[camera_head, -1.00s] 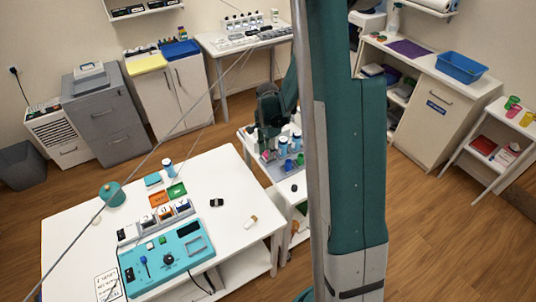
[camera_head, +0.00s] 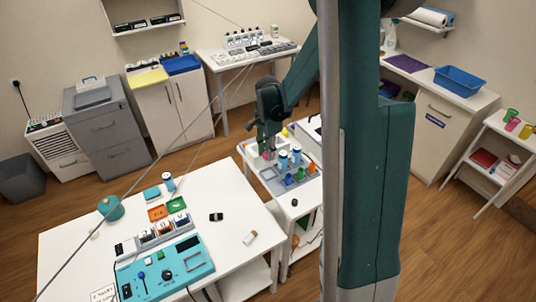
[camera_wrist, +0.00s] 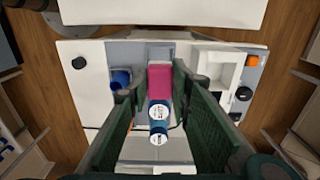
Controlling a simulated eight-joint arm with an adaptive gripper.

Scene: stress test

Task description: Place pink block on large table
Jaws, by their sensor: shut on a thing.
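The pink block (camera_wrist: 160,80) is between the two green fingers of my gripper (camera_wrist: 161,92) in the wrist view, and the fingers are shut on it. In the head view my gripper (camera_head: 268,142) points down over the small white table, with a bit of pink (camera_head: 267,155) near its tips. I cannot tell there whether the block is clear of the surface. The large white table (camera_head: 225,205) stands at the front left.
Small bottles (camera_head: 283,160) and a blue cup (camera_wrist: 121,79) stand close to my gripper on the small table.

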